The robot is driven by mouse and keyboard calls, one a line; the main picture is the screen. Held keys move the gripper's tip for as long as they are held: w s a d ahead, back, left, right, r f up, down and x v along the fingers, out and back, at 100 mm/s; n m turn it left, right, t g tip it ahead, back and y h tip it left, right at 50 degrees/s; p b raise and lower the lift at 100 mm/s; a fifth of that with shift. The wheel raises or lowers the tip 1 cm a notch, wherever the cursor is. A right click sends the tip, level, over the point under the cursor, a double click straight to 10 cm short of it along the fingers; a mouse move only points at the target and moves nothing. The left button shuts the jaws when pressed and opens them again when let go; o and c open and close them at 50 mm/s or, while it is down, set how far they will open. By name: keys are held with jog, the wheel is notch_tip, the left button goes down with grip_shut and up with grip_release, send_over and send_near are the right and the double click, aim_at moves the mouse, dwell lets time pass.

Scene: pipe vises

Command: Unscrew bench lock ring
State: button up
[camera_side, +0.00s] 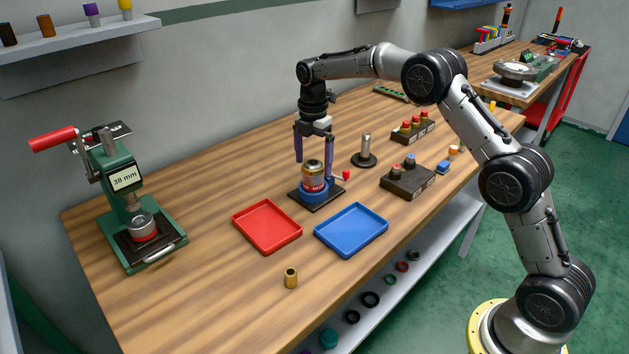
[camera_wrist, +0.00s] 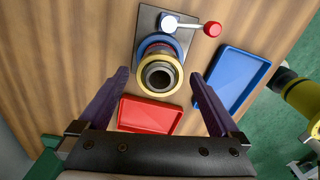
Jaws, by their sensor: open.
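The bench vise stands upright on a dark square plate (camera_side: 325,203). It has a blue ring (camera_side: 314,193) at its base and a red-banded, brass-topped cylinder (camera_side: 313,170) held in it. In the wrist view a yellow ring (camera_wrist: 149,88) surrounds the dark hollow centre, with the blue ring (camera_wrist: 157,37) below it. I cannot tell which ring is the lock ring. A lever with a red knob (camera_wrist: 212,29) sticks out from the vise. My gripper (camera_wrist: 159,76) is open and empty, its purple fingers pointing down on either side of the cylinder's top, apart from it.
A red tray (camera_side: 267,225) and a blue tray (camera_side: 351,230) lie close in front of the vise. A metal post (camera_side: 366,151) and dark blocks with coloured pegs (camera_side: 408,180) stand to the right. A green press (camera_side: 128,195) stands left. A brass fitting (camera_side: 290,278) stands near the front edge.

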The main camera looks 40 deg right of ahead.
jog(key=m, duration=0.8)
jog(key=shift+m, duration=0.3)
jog(key=m, duration=0.3)
jog(key=shift+m, duration=0.3)
jog(key=m, duration=0.4)
jog(key=c, duration=1.5)
jog(key=n, duration=1.4)
